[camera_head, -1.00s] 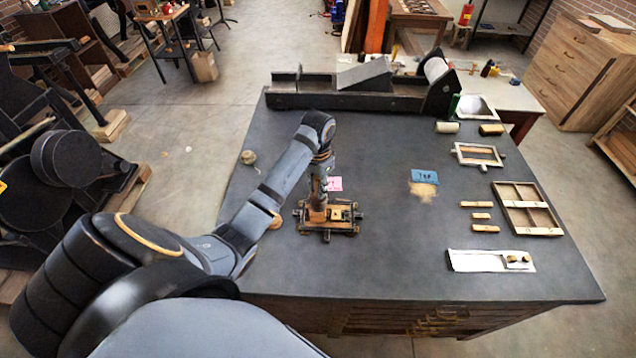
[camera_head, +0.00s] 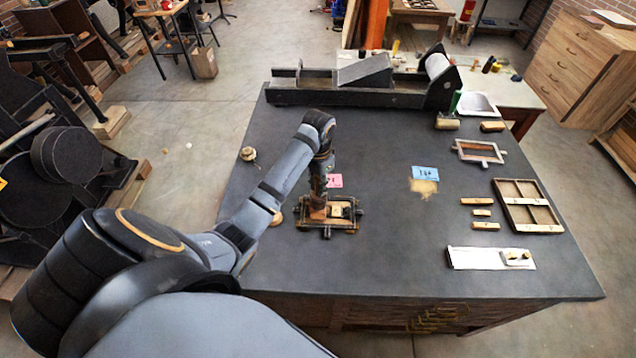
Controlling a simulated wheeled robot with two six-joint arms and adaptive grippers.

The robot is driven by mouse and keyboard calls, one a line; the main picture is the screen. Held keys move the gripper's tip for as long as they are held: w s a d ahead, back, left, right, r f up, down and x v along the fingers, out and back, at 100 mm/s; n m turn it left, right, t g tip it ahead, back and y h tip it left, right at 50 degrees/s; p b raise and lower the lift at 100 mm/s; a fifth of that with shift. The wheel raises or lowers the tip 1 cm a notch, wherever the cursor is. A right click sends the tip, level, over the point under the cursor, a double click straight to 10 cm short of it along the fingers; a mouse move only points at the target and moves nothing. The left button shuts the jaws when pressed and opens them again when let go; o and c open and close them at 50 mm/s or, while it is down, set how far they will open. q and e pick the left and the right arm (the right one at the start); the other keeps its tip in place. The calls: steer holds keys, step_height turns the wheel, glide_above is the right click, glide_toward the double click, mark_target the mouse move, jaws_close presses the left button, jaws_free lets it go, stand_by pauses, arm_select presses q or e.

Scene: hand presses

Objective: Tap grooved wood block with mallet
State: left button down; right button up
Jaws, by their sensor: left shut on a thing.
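My left arm reaches in from the left. Its gripper (camera_head: 319,193) points down over the dark metal frame (camera_head: 327,231) on the table. The gripper is shut on a brown wooden piece, seemingly the mallet (camera_head: 317,213), whose lower end is at the left part of the frame. A pale wooden block (camera_head: 341,209) lies inside the frame, just right of the held piece. Its grooves are too small to make out. Whether the mallet touches wood below it is hidden. My right gripper is not in view.
Left of the frame is a small round pot (camera_head: 248,154). At the right are a divided wooden tray (camera_head: 527,228), wooden strips (camera_head: 484,226), a pale plate (camera_head: 476,258) and a small frame (camera_head: 479,152). A black press bed (camera_head: 345,97) spans the back.

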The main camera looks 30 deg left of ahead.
arm_select(q)
steer(key=shift+r, duration=0.85)
steer(key=shift+w+a+f, duration=0.2)
steer(key=shift+w+a, duration=0.35)
steer(key=shift+w, duration=0.3)
steer(key=shift+w+a+f, duration=0.15)
steer(key=shift+w+a, duration=0.35)
steer(key=shift+w, duration=0.35)
steer(key=shift+f, duration=1.15)
steer(key=shift+r, duration=1.5)
steer(key=shift+r, duration=0.1)
